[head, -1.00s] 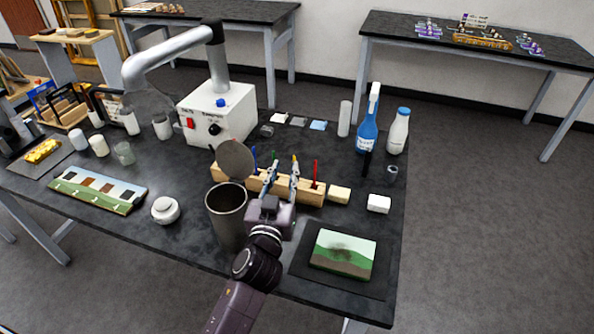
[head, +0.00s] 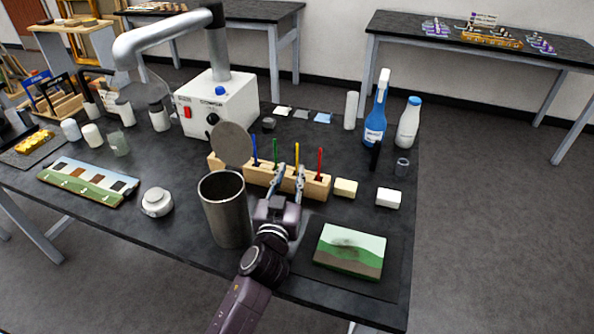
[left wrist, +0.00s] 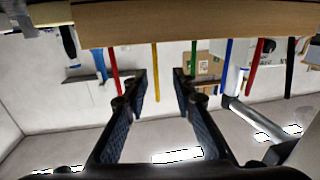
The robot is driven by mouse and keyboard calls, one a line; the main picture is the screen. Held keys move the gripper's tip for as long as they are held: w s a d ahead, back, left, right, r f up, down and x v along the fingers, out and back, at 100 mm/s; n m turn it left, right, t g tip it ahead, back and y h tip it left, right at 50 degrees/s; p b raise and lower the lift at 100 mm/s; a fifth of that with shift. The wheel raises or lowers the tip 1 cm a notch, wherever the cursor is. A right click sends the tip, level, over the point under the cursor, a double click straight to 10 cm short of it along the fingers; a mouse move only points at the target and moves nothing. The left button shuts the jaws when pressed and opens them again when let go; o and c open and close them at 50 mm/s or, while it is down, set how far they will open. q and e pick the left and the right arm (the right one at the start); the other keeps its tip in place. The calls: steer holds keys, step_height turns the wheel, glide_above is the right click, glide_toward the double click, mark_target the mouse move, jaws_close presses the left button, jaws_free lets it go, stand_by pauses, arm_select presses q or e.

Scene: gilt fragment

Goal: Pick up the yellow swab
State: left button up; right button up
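The yellow swab (head: 297,154) stands upright in the long wooden rack (head: 254,174), between a green swab (head: 275,153) and a red swab (head: 320,160); a blue swab (head: 254,150) stands further left. My left gripper (head: 289,172) is open and empty at the front of the rack, its fingers overlapping the rack in the head view and hiding part of it. In the left wrist view the yellow swab (left wrist: 155,70) shows upside down, in the gap between the open fingers (left wrist: 160,80), nearer the left one. I cannot tell the distance to it. My right gripper is out of view.
A metal canister (head: 226,222) with a round disc behind it stands just left of my gripper. A painted panel (head: 349,250) lies on a dark mat to the right. Two small blocks (head: 345,188) (head: 388,197) and bottles (head: 375,118) stand right of the rack.

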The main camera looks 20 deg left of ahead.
mark_target(297, 164)
arm_select(q)
steer(key=w, duration=0.4)
steer(key=shift+w+d+f+p, duration=0.1)
steer(key=shift+w+f+p, duration=0.05)
steer(key=shift+p, duration=0.25)
steer(key=shift+w+f, duration=0.15)
steer(key=shift+w, duration=0.5)
steer(key=shift+c, duration=0.5)
jaws_close()
